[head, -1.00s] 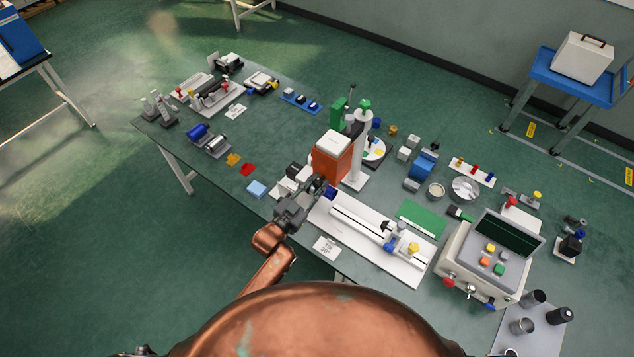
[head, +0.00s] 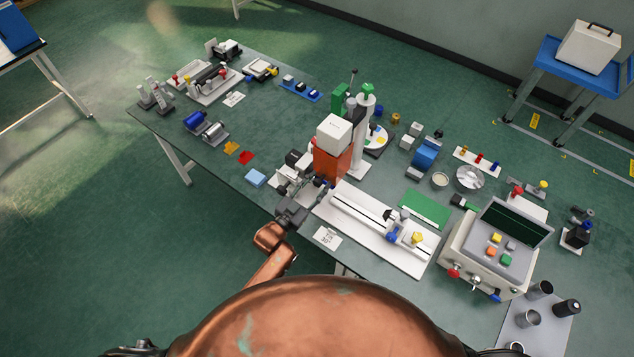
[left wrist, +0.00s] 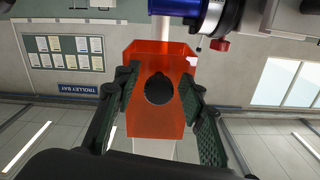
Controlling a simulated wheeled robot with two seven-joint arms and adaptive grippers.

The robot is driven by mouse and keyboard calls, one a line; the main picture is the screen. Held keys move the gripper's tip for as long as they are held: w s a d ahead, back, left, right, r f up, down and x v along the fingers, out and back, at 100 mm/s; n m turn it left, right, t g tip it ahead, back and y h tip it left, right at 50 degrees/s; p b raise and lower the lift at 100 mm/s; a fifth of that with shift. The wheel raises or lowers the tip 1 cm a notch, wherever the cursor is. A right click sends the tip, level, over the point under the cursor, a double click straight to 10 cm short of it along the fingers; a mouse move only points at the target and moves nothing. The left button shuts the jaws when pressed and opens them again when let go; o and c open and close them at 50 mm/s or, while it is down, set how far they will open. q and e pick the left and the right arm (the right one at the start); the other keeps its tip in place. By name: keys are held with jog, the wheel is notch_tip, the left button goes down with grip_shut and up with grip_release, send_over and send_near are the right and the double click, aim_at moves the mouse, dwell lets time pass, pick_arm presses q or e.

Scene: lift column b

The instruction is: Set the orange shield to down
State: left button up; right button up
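The orange shield (head: 333,165) sits below a white block (head: 334,133) beside the white column at the table's middle. Much of the white block shows above the shield's top edge. In the left wrist view the shield (left wrist: 135,118) looks translucent and faces me, with a round black knob (left wrist: 159,88) at its middle. My left gripper (left wrist: 161,97) has its two dark fingers apart, one on each side of the knob, with a gap on both sides. In the head view my left gripper (head: 318,187) is just in front of the shield's lower part. My right gripper is out of view.
A white rail fixture (head: 372,228) lies right of my left gripper, and a control box (head: 490,255) stands farther right. A light blue block (head: 255,178) and a red piece (head: 246,157) lie to the left. The table's near edge runs under my left arm.

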pick_arm(q)
jog(key=shift+r, duration=0.1)
jog(key=v, duration=1.2)
dwell(0.4)
jog(key=s+a+f+n+g+y+b, duration=0.1)
jog(key=s+a+f+g+y, duration=0.15)
jog(key=a+f, duration=0.7)
jog(key=s+a+f+n+g+y+b, duration=0.1)
jog(key=s+a+f+n+y, duration=0.2)
jog(key=f, duration=1.3)
jog(key=s+a+f+g+y+b, duration=0.15)
jog(key=s+a+f, duration=0.3)
jog(key=f, duration=0.85)
jog(key=s+a+f+n+g+y, duration=0.15)
jog(key=s+a+f, duration=0.25)
jog(key=s+f, duration=0.4)
jog(key=s+a+f+n+g+y, duration=0.1)
jog(key=s+a+f+g+y, duration=0.2)
jog(key=s+f, duration=0.5)
jog(key=s+a+f+g+b, duration=0.1)
jog(key=s+f+g, duration=0.1)
jog(key=s, duration=0.9)
jog(key=s+a+f+n+g, duration=0.1)
jog(key=s+f, duration=0.4)
jog(key=s, duration=0.6)
jog(key=shift+s+a+g+h+b, duration=0.2)
jog(key=shift+a+g+h+b, duration=0.15)
jog(key=shift+a+g, duration=0.25)
